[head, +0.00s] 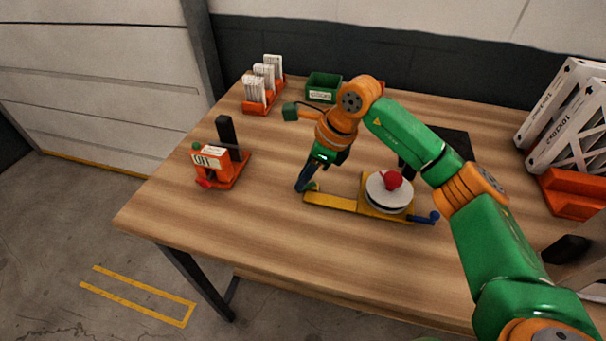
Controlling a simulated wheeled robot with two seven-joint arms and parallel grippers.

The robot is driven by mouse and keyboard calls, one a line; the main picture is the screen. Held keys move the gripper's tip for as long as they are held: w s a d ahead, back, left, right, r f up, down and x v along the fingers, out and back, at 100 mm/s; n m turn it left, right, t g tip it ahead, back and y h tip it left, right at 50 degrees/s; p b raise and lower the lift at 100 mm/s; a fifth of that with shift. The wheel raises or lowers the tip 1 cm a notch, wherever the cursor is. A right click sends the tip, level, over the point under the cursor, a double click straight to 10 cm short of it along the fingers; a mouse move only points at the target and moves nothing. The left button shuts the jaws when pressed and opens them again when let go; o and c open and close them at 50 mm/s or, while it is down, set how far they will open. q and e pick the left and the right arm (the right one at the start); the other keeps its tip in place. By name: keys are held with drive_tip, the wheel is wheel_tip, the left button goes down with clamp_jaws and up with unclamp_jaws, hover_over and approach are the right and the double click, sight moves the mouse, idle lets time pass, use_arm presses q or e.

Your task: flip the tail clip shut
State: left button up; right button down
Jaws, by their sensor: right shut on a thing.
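A long yellow fixture (336,201) lies on the table. A white round piece (388,198) with a red knob (392,180) sits on its right part. A blue-tipped lever (430,217) sticks out at the fixture's right end. My right gripper (306,184) points down at the fixture's left end. It is shut on the tail clip there, which is small and mostly hidden by the fingers, so its angle cannot be told. My left gripper is not in view.
An orange device (212,165) with a black upright stands at the left. An orange rack (262,103) of white filters and a green bin (323,86) stand at the back. White boxes (566,115) stand at the right. The front left of the table is clear.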

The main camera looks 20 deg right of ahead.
drive_tip(key=n, duration=0.1)
drive_tip(key=n+g, duration=0.1)
drive_tip(key=n, duration=0.2)
drive_tip(key=shift+s+d+n+g+y, duration=0.3)
drive_tip(key=shift+s, duration=0.05)
drive_tip(key=shift+s+d+n+g+p, duration=0.2)
drive_tip(key=shift+n+g, duration=0.25)
drive_tip(key=shift+n, duration=0.65)
drive_tip(key=shift+s+d+n+g+p, duration=0.1)
drive_tip(key=shift+d+n+g+p, duration=0.25)
drive_tip(key=shift+n, duration=0.75)
drive_tip(key=shift+a, duration=0.1)
drive_tip(key=c, duration=0.8)
unclamp_jaws()
drive_tip(key=shift+o, duration=0.2)
drive_tip(key=v, duration=0.7)
